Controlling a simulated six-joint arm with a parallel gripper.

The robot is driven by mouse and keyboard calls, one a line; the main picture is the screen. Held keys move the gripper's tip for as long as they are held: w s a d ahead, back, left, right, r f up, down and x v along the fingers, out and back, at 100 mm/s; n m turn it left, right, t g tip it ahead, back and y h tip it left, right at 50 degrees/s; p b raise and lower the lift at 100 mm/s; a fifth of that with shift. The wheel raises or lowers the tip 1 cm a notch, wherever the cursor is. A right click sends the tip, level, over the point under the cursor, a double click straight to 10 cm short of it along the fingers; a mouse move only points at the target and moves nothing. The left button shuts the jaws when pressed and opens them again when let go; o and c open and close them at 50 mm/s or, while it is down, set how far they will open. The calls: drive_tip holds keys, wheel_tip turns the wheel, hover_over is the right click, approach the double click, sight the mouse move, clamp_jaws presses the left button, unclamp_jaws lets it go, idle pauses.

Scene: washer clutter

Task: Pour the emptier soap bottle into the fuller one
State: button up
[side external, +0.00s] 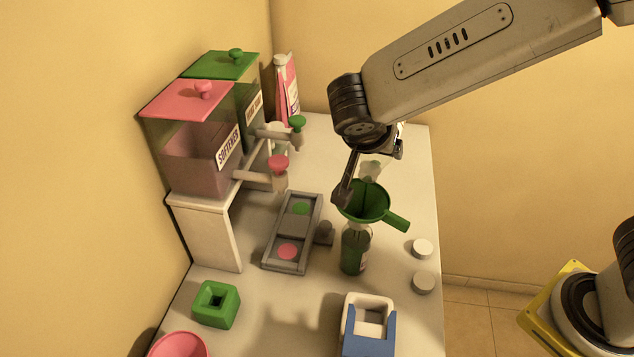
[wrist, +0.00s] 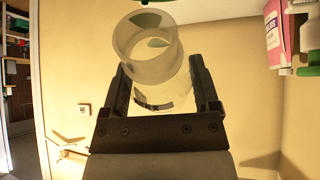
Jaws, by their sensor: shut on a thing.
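A clear bottle with green liquid (side external: 354,258) stands upright on the table, with a green funnel (side external: 368,198) in its mouth. My gripper (side external: 350,182) is just above the funnel, shut on a second translucent bottle (side external: 372,168). In the wrist view my gripper (wrist: 162,78) has a finger on either side of the held bottle (wrist: 150,68), whose open, uncapped mouth faces up in the picture. A little green shows inside it. In the side view the held bottle is partly hidden behind my gripper and the funnel; I cannot tell its exact tilt or whether liquid is flowing.
Two white caps (side external: 422,248) lie right of the standing bottle. A grey tray (side external: 268,262) and the softener dispenser (side external: 190,150) with a green-lidded one (side external: 222,66) stand left. A blue-white holder (side external: 368,330), green block (side external: 216,304) and pink bowl (side external: 180,346) are in front.

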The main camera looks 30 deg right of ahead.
drive_tip(key=shift+w+d+f+g+y, duration=0.1)
drive_tip(key=shift+d+f+g+y, duration=0.15)
drive_tip(key=shift+y, duration=0.25)
drive_tip(key=shift+w+d+f+g+y, duration=0.1)
drive_tip(key=shift+f+g+y, duration=0.2)
drive_tip(key=shift+y, duration=0.2)
drive_tip(key=shift+r+g+y, duration=0.2)
drive_tip(key=shift+g+y, duration=0.05)
drive_tip(key=shift+y, duration=0.05)
drive_tip(key=shift+r+y, duration=0.2)
drive_tip(key=shift+y, duration=0.2)
